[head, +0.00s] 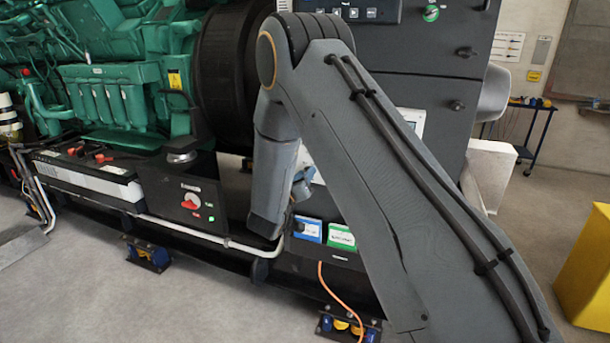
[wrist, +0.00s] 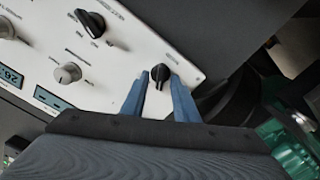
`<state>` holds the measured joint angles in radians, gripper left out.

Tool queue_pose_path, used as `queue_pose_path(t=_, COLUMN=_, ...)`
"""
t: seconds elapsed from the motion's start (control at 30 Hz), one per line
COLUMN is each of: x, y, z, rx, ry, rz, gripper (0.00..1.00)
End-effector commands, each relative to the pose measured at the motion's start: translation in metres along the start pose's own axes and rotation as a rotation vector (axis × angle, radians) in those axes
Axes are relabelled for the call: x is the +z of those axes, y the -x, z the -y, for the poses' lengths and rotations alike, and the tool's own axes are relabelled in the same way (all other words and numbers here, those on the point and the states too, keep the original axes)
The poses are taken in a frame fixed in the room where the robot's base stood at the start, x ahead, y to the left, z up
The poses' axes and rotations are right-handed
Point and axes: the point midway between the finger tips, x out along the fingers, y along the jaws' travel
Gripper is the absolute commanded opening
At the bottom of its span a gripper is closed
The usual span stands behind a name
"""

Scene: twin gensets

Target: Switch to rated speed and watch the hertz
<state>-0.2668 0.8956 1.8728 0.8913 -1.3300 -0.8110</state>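In the wrist view a white control panel (wrist: 120,62) fills the upper left, tilted in the picture. A small black knob (wrist: 158,71) sits near its right edge. My gripper (wrist: 160,79) has its two blue fingers apart, with the small black knob showing between their tips; I cannot tell whether they touch it. The panel also has a larger black selector (wrist: 91,22), a grey knob (wrist: 67,73) and two displays, one (wrist: 52,98) and another (wrist: 10,76) at the left edge. The labels and most digits are too small to read. In the head view my arm hides most of the panel.
The green engine (head: 110,85) stands on a dark base at the left. A box with a red rotary switch (head: 191,202) and blue (head: 308,229) and green (head: 341,236) labelled blocks sit low on it. A yellow block (head: 585,265) and a blue trolley (head: 530,130) stand at the right.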

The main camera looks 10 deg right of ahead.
Motion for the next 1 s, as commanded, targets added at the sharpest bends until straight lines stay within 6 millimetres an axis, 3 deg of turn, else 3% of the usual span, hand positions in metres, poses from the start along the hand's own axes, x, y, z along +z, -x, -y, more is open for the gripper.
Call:
queue_pose_path(t=0.17, x=0.0003, y=0.0, z=0.0002, rx=0.0, ry=0.0, rz=0.0, gripper=0.27)
queue_pose_path(t=0.33, x=0.0002, y=0.0, z=0.0001, rx=0.0, ry=0.0, rz=0.0, gripper=0.0)
queue_pose_path(t=0.67, x=0.0004, y=0.0, z=0.0003, rx=0.0, ry=-0.02, rz=0.0, gripper=0.0)
queue_pose_path(t=1.0, x=0.001, y=-0.0002, z=0.0004, rx=0.0, ry=-0.21, rz=-0.001, gripper=0.0)
